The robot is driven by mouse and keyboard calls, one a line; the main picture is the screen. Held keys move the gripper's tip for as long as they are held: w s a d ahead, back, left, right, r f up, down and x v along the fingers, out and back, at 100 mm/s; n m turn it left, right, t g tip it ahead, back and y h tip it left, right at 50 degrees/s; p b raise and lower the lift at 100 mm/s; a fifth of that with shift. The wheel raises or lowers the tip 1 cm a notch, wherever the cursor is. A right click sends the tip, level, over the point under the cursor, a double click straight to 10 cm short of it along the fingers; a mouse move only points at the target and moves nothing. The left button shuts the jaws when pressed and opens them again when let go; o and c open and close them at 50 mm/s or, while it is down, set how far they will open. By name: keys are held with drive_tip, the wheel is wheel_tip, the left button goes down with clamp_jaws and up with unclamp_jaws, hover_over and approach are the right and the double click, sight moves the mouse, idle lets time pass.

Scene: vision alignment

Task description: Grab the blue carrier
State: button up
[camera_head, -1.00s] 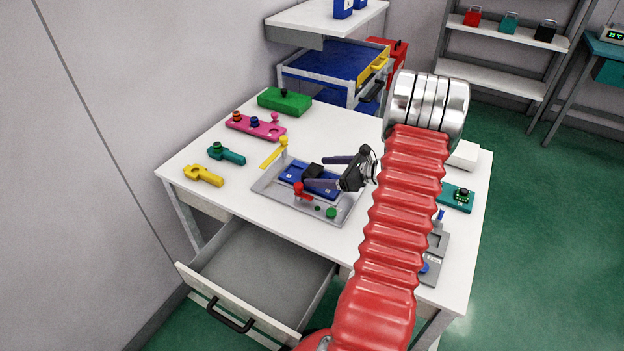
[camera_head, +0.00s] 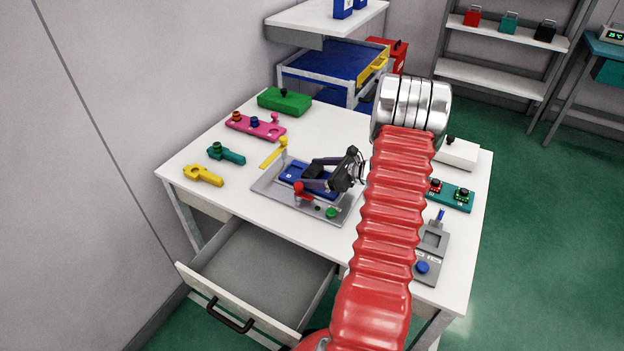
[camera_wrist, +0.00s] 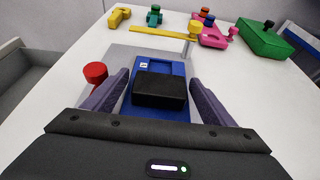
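The blue carrier (camera_head: 293,170) lies in a grey fixture tray (camera_head: 262,188) on the white table. A black block sits on top of it. In the wrist view the blue carrier (camera_wrist: 158,68) lies ahead, with the black block (camera_wrist: 160,90) between my fingers. My gripper (camera_head: 315,173) is open, its two purple-grey fingers (camera_wrist: 158,92) spread to either side of the block and carrier. A gap shows beside the block; whether the fingertips touch the carrier's edges I cannot tell. Part of the carrier is hidden by my gripper.
A red knob (camera_head: 298,187) and a yellow lever (camera_head: 274,155) stand on the tray's edges. Green (camera_head: 284,101), pink (camera_head: 256,128), teal (camera_head: 227,155) and yellow (camera_head: 204,175) parts lie at the left. A grey device (camera_head: 430,250) is at the right. A drawer (camera_head: 262,262) hangs open below.

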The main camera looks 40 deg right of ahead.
sight(313, 170)
drive_tip(key=c, duration=0.6)
drive_tip(key=shift+r, duration=0.2)
drive_tip(key=shift+c, duration=0.2)
wheel_tip(313, 170, up, 10)
drive_tip(key=shift+f, duration=0.15)
idle(0.5)
